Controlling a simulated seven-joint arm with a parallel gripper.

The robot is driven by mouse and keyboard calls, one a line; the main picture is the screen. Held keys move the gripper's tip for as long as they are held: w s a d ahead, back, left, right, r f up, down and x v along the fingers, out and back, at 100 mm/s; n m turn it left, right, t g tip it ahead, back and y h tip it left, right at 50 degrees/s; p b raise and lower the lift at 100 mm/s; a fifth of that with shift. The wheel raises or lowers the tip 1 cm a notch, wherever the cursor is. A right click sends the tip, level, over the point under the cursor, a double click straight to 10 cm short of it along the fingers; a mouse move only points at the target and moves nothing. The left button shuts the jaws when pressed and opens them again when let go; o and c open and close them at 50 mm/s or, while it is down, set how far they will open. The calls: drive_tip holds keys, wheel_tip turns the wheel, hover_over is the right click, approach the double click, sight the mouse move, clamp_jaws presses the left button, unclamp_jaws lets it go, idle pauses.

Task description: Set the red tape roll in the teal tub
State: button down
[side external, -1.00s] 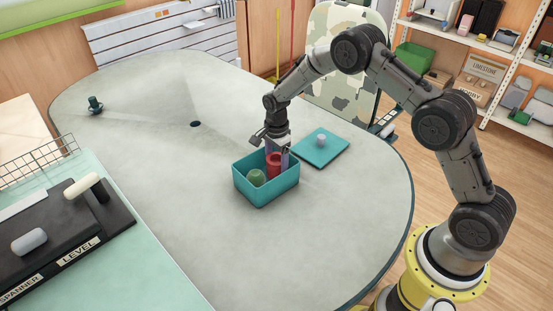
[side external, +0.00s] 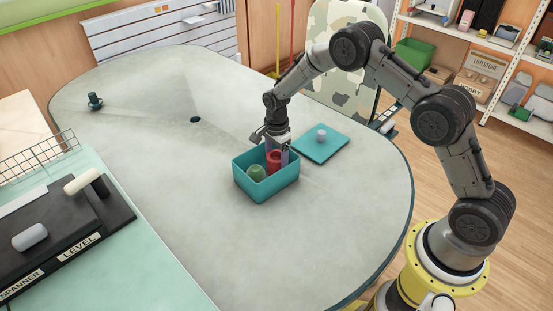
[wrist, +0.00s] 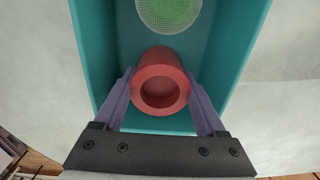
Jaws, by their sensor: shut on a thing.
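The red tape roll (side external: 273,158) is between the fingers of my gripper (side external: 276,152), inside the teal tub (side external: 266,188). In the wrist view the roll (wrist: 161,58) shows its round hole, and the purple fingers of my gripper (wrist: 162,100) close on it from both sides. The tub's wall (wrist: 94,50) surrounds it in that view. Whether the roll touches the tub's floor, I cannot tell. A green round thing (side external: 256,173) lies in the tub beside the roll; it also shows in the wrist view (wrist: 168,10).
A teal lid (side external: 328,152) with a pale knob (side external: 321,135) lies right of the tub. A small dark green object (side external: 95,102) stands at the far left, and a dark hole (side external: 195,120) is in the grey table (side external: 170,180). A black tool tray (side external: 70,235) is at the left.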

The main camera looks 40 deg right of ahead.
sight(276, 156)
drive_tip(key=shift+f, duration=0.1)
unclamp_jaws()
wheel_tip(276, 156, up, 14)
idle(0.7)
drive_tip(key=shift+f, duration=0.1)
